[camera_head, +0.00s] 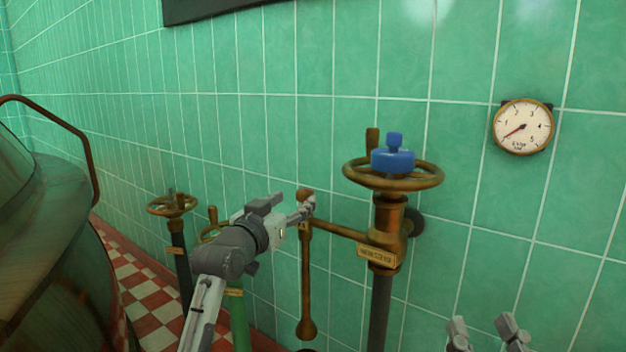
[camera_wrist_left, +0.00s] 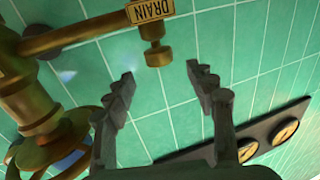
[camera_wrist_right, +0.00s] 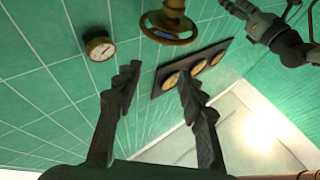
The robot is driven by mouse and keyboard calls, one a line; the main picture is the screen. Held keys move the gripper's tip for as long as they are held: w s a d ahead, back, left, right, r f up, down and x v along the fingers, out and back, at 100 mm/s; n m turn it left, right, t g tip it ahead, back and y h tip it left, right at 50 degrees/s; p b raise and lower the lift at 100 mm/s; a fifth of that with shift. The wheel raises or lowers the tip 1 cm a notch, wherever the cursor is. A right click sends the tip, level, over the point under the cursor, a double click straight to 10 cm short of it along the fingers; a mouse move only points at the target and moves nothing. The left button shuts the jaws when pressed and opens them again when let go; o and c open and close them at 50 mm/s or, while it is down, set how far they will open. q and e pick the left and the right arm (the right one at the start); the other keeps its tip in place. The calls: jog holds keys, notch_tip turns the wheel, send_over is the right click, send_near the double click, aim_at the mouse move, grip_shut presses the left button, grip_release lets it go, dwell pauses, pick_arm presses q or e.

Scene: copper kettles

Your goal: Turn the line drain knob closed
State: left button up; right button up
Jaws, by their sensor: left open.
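The brass drain knob (camera_wrist_left: 158,55) sits on a short stem beside the DRAIN plate (camera_wrist_left: 150,11) in the left wrist view. In the head view the knob (camera_head: 304,194) is on top of the thin brass drain pipe (camera_head: 306,270). My left gripper (camera_wrist_left: 160,73) is open, its fingers spread on either side of the knob's line, with the knob just beyond the tips. In the head view my left gripper (camera_head: 300,211) is at the knob and partly covers it. My right gripper (camera_head: 482,324) is open and empty at the lower right; it also shows in the right wrist view (camera_wrist_right: 158,72).
A large brass handwheel (camera_head: 415,184) with a blue piece (camera_head: 393,159) on it stands right of the knob. A pressure gauge (camera_head: 523,126) hangs on the green tiled wall. Smaller valves (camera_head: 172,204) and a copper kettle (camera_head: 55,260) are at the left.

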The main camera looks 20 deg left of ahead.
aim_at(301, 195)
pick_arm(q)
jog(key=w, duration=0.4)
jog(key=w+b, duration=0.1)
jog(key=w, duration=0.2)
jog(key=shift+w+d, duration=0.1)
jog(key=shift+d, duration=0.25)
pick_arm(e)
jog(key=shift+s+d+r+t, duration=0.3)
jog(key=shift+s+r+t, duration=0.15)
jog(key=shift+r+t, duration=0.35)
pick_arm(q)
jog(key=shift+c, duration=0.5)
jog(key=c, duration=1.1)
